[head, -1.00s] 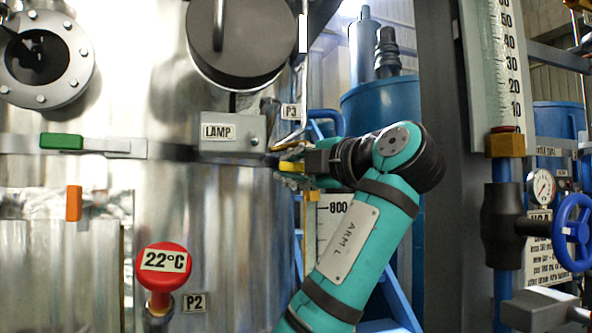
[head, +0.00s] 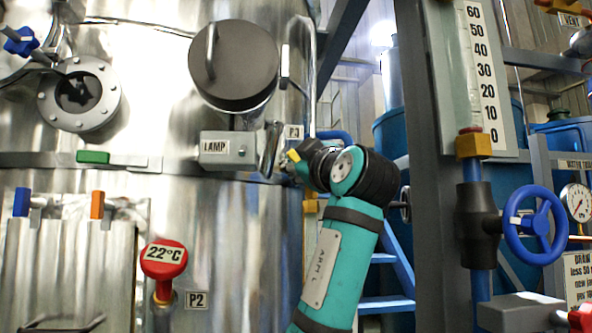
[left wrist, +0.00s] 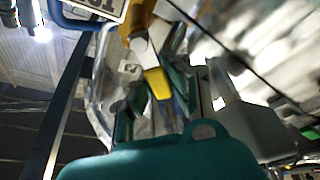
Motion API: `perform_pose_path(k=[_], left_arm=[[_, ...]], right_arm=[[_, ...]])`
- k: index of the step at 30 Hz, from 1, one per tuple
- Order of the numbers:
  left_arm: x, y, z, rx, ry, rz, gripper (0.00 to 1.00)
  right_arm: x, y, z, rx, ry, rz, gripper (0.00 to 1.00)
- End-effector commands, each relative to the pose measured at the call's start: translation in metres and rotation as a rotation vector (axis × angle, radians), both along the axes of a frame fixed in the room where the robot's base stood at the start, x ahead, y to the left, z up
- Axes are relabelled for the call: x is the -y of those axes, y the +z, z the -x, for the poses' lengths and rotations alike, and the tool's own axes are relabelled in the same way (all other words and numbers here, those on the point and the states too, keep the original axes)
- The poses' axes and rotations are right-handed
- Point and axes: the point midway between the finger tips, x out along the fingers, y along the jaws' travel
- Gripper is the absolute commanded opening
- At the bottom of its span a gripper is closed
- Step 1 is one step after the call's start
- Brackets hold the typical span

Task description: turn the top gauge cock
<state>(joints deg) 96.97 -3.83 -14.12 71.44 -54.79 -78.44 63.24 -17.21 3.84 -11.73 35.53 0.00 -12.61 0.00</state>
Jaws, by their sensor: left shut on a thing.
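The top gauge cock has a yellow handle (head: 293,155) beside the steel vessel, just below the P3 label (head: 294,132). My left gripper (head: 286,163) is at this handle, its fingers small and partly hidden behind its own wrist in the head view. In the left wrist view the yellow handle (left wrist: 157,82) lies between the teal fingers of my left gripper (left wrist: 154,98), which is shut on it. The cock's body is mostly hidden in the head view. My right gripper is not in view.
The LAMP box (head: 228,148) is close left of my left gripper. A red 22°C thermometer (head: 164,258) is lower left. A dark upright post (head: 420,180) and a blue handwheel (head: 534,224) are to the right of my arm.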

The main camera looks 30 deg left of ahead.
Motion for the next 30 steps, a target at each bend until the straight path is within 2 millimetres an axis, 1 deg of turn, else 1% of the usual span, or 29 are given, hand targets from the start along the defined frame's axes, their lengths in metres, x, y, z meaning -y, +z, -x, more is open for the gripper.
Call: perform_pose_path(k=[9,15,21,30], left_arm=[[0.010,0.007,-0.008,-0.165,-0.002,-0.240,0.00],[0.017,0.010,-0.012,-0.251,-0.002,-0.368,0.00],[0.021,0.012,-0.015,-0.314,-0.001,-0.459,0.00],[0.024,0.013,-0.017,-0.357,0.001,-0.524,0.00]], right_arm=[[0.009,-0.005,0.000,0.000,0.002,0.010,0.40],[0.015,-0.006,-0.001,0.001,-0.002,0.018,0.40],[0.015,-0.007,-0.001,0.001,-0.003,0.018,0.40],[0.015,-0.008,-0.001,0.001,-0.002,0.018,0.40]])
